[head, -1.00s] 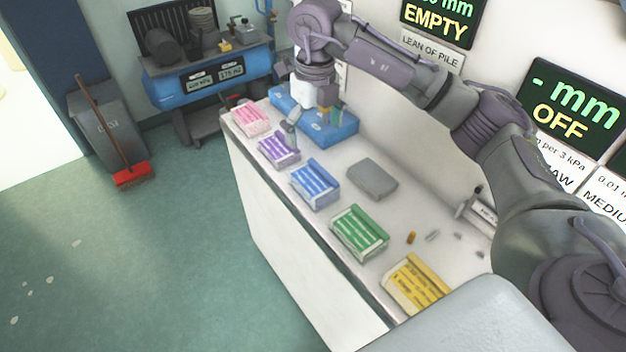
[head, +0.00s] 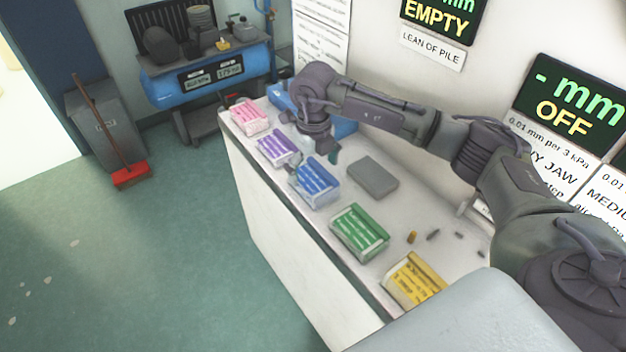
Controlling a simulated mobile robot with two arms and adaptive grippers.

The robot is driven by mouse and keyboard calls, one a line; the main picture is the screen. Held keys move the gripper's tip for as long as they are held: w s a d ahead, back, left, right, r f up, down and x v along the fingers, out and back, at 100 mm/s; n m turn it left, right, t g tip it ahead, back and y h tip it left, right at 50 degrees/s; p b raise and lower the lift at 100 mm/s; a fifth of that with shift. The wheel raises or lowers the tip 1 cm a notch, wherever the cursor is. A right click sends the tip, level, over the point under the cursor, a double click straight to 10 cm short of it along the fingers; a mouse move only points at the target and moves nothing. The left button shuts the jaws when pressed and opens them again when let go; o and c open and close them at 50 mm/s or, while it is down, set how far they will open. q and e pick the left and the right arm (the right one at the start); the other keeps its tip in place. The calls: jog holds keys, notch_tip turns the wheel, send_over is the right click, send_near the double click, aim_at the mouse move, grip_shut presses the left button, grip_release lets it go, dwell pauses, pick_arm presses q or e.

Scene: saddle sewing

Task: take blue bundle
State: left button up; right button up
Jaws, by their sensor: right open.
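The blue bundle (head: 318,186) lies in the row on the white counter, between the purple bundle (head: 276,150) and the green bundle (head: 360,232). My right gripper (head: 313,163) is open and hangs at the far end of the blue bundle. One fingertip shows near the bundle's left far corner and the other on its right far side. Whether either touches the bundle I cannot tell. My wrist hides the space behind the bundle. My left gripper is not in view.
A pink bundle (head: 250,117) and a yellow bundle (head: 414,282) lie at the row's ends. A grey block (head: 372,179) lies right of the blue bundle. A blue thing (head: 345,128) shows behind my wrist. Small loose pieces lie near the wall.

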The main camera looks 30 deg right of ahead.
aim_at(313, 177)
jog(key=shift+f+p, duration=0.45)
jog(key=shift+f, duration=1.4)
jog(key=c, duration=1.4)
jog(key=shift+r, duration=0.1)
